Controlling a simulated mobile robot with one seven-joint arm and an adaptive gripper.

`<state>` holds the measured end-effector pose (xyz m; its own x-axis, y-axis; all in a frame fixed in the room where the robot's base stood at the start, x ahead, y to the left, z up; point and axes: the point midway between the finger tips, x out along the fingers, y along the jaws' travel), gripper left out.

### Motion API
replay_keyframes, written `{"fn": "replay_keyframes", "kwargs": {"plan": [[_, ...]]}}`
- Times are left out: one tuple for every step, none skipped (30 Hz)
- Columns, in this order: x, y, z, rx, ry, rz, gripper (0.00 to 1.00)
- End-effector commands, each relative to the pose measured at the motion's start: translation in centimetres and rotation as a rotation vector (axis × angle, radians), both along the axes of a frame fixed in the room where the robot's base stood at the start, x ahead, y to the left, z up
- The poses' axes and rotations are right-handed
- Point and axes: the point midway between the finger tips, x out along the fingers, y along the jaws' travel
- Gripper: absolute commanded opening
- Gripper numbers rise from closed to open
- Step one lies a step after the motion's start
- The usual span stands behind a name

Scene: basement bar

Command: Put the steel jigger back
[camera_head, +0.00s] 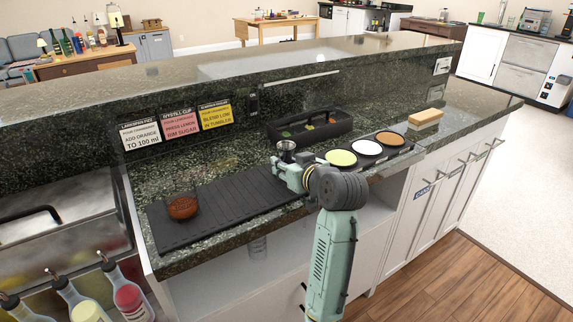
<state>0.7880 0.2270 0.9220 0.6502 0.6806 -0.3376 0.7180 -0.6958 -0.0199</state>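The steel jigger (286,146) shows as a small shiny metal cup at the back edge of the black ribbed bar mat. Its upper rim shows; its lower part is hidden behind my gripper. My gripper (281,163) is at the jigger, low over the right end of the bar mat (225,204). The fingers overlap the jigger in this view, and I cannot tell whether they are closed on it or whether its base touches the mat.
A rimmer tray with white, green and orange dishes (368,147) lies right of my gripper. Behind is a black garnish caddy (311,127); a sponge-like block (425,117) lies right. The raised ledge (250,75) bounds the back.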

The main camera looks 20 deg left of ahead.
Motion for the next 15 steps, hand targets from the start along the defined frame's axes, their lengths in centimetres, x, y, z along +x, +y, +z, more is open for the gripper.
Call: {"fn": "replay_keyframes", "kwargs": {"plan": [[0.0,0.0,0.01,0.0,0.0,0.0,0.35],[0.0,0.0,0.01,0.0,0.0,0.0,0.37],[0.0,0.0,0.01,0.0,0.0,0.0,0.4],[0.0,0.0,0.01,0.0,0.0,0.0,0.42],[0.0,0.0,0.01,0.0,0.0,0.0,0.42],[0.01,0.0,0.01,0.0,0.0,0.0,0.42],[0.01,0.0,0.01,0.0,0.0,0.0,0.42],[0.0,0.0,0.01,0.0,0.0,0.0,0.42],[0.0,0.0,0.01,0.0,0.0,0.0,0.42],[0.0,0.0,0.01,0.0,0.0,0.0,0.42],[0.0,-0.01,0.01,0.0,0.0,0.0,0.42],[0.0,0.0,0.05,0.0,0.0,0.0,0.42],[0.0,0.0,0.14,0.0,0.0,0.0,0.42],[0.0,0.0,0.3,0.0,0.0,0.0,0.42],[0.0,0.0,0.62,0.0,0.0,0.0,0.42]]}}
